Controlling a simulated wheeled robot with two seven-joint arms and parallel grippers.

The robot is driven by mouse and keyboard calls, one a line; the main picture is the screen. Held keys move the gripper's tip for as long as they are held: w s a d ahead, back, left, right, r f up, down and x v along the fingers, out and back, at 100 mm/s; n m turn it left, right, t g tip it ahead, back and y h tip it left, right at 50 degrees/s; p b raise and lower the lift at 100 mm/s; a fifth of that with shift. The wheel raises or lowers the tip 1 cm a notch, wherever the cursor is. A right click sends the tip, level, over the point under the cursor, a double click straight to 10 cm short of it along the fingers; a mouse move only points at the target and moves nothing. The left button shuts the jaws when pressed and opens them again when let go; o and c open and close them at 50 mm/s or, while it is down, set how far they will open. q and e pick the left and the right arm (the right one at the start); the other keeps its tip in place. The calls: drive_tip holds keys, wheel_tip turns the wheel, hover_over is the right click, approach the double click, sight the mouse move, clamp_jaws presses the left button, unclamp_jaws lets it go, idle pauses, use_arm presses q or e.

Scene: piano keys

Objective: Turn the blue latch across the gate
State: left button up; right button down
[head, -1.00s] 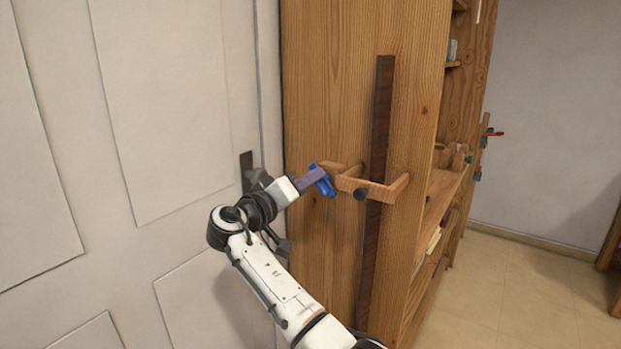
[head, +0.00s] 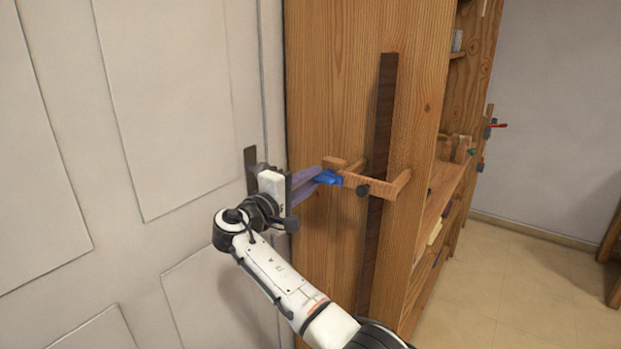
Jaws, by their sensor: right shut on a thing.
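The blue latch (head: 328,178) is at the left end of the wooden gate bracket (head: 367,184) on the side of the wooden cabinet. It lies roughly level, its right end close to the bracket. My right gripper (head: 318,179) reaches it from the left, its fingers shut on the latch and partly covering it. A dark upright strip (head: 381,130) runs behind the bracket. My left gripper is not in view.
A white panelled door (head: 160,110) with a dark handle plate (head: 250,170) stands close on the left, beside my right wrist. The wooden cabinet (head: 330,80) has open shelves on its right side. The tiled floor (head: 530,290) at the right is clear.

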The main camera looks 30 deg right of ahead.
drive_tip(key=shift+f+n, duration=0.1)
drive_tip(key=shift+n, duration=0.3)
drive_tip(key=c, duration=1.8)
unclamp_jaws()
drive_tip(key=b+v, duration=0.2)
drive_tip(key=v, duration=0.8)
drive_tip(key=shift+s+a, duration=0.1)
drive_tip(key=shift+a, duration=0.05)
